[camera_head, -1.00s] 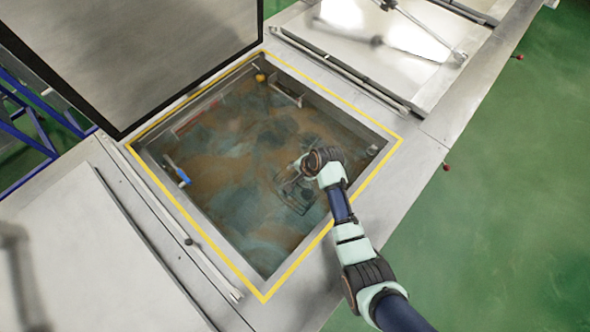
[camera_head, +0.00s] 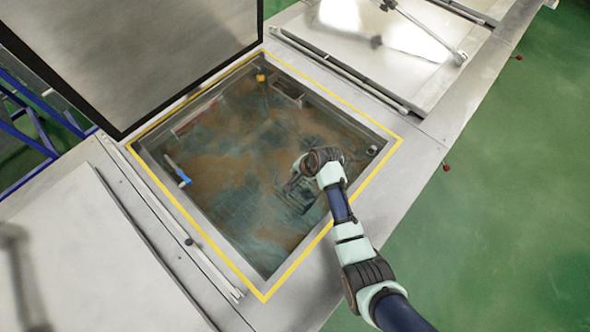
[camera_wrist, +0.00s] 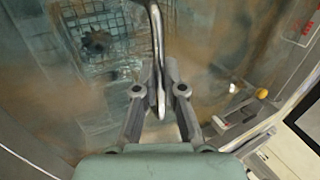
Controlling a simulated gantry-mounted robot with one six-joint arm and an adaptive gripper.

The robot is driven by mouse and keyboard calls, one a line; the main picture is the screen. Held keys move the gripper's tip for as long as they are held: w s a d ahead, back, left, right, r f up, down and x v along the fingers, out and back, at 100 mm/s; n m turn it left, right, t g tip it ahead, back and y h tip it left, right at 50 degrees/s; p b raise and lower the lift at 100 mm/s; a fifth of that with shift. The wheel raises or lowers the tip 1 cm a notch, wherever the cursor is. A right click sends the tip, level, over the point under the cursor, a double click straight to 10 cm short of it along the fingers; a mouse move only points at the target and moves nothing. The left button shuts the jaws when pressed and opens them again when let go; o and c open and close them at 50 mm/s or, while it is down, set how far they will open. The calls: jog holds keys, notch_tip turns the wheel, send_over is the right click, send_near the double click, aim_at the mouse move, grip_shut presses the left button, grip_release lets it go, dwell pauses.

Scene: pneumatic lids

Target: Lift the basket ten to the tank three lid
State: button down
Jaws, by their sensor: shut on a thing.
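The basket (camera_wrist: 110,42) is a wire mesh basket under the murky liquid, with a dark gear-like part inside it in the wrist view. Its metal handle (camera_wrist: 156,40) rises between my gripper's fingers. My gripper (camera_wrist: 160,92) is shut on the handle. In the head view the basket (camera_head: 297,196) shows faintly below my gripper (camera_head: 296,170), at the right side of the open tank. The tank (camera_head: 230,235) has a yellow-edged rim and brown-teal liquid. Its lid (camera_head: 150,50) stands raised at the upper left. The lower part of the basket is blurred by the liquid.
A closed metal lid (camera_head: 370,45) lies beyond the tank, and another flat lid (camera_head: 80,260) lies at the lower left. A blue valve handle (camera_head: 180,176) sits on the tank's left inner wall. Blue framing (camera_head: 35,135) stands at far left.

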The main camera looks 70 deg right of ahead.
jog(key=shift+r+p, duration=1.3)
jog(key=shift+r, duration=0.15)
notch_tip(320, 180, up, 21)
jog(key=p, duration=1.4)
jog(key=shift+r, duration=0.2)
